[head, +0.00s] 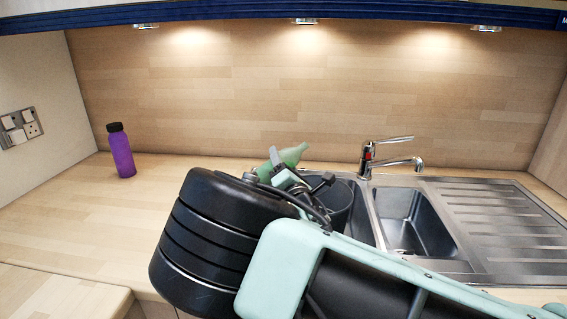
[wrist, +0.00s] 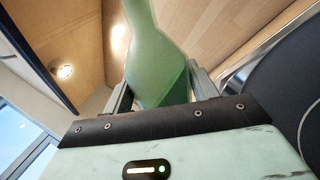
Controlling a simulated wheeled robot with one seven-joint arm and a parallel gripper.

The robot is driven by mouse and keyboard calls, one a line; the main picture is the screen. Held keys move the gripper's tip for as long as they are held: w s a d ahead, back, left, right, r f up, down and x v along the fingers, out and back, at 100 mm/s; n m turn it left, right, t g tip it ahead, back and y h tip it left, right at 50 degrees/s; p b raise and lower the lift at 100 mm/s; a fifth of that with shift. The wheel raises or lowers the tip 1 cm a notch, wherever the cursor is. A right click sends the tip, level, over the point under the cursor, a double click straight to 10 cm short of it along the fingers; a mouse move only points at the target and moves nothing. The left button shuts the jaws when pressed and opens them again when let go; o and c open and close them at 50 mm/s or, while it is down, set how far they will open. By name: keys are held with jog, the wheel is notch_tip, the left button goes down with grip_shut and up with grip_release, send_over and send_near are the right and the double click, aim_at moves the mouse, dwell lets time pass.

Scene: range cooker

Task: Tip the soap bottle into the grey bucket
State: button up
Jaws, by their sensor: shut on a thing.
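The soap bottle (head: 290,154) is green and tilted, its narrow end up and to the right in the head view. My gripper (head: 283,176) is shut on it. In the wrist view the green bottle (wrist: 158,60) stands between the two fingers (wrist: 160,88), its neck pointing away from my wrist.
A purple bottle with a black cap (head: 122,152) stands upright on the counter at the left. The steel sink (head: 408,222) with a tap (head: 388,160) and draining board (head: 500,225) lies to the right. The wooden counter (head: 75,210) at left is mostly clear.

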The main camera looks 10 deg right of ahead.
jog(key=shift+w+a+f+m+t+h+b, duration=0.15)
jog(key=shift+a+f+m+h+b, duration=0.15)
jog(key=shift+m+b, duration=0.8)
jog(key=shift+s+a+f+m+t+h+b, duration=0.15)
jog(key=shift+f+m+h+b, duration=0.25)
jog(key=shift+m+b, duration=0.65)
dwell(1.1)
jog(key=shift+w+a+f+m+h+b, duration=0.1)
jog(key=shift+f+m+h+b, duration=0.5)
jog(key=shift+m+b, duration=0.45)
jog(key=shift+w+a+f+m+h+b, duration=0.1)
jog(key=shift+f+m+h+b, duration=0.45)
jog(key=shift+m+b, duration=0.5)
dwell(2.7)
